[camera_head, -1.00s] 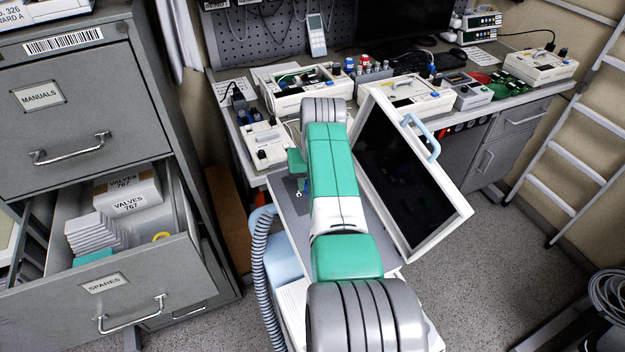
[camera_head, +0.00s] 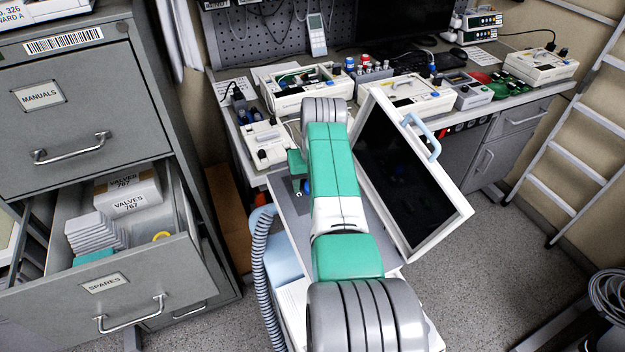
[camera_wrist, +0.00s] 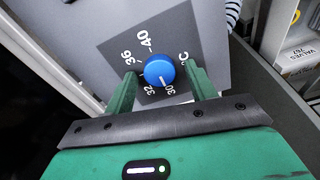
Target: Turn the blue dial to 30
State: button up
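The blue dial (camera_wrist: 159,70) sits on a dark grey panel marked 40, 36, 32, 30 and °C. A short white mark on the dial appears to point toward the 30. My gripper (camera_wrist: 160,73) is open, with one green finger on each side of the dial. In the wrist view a small gap shows between each finger and the dial, so I see no clear contact. In the head view the dial (camera_head: 307,186) shows only as a bit of blue beside my arm, which hides most of the panel.
A tilted dark screen (camera_head: 405,170) with a light blue handle stands right of my arm. A ribbed hose (camera_head: 262,270) hangs at its left. An open drawer (camera_head: 110,265) juts out farther left. The workbench with several devices lies behind.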

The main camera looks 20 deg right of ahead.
jog(key=p+v, duration=0.4)
jog(key=v, duration=0.3)
jog(key=shift+r, duration=0.4)
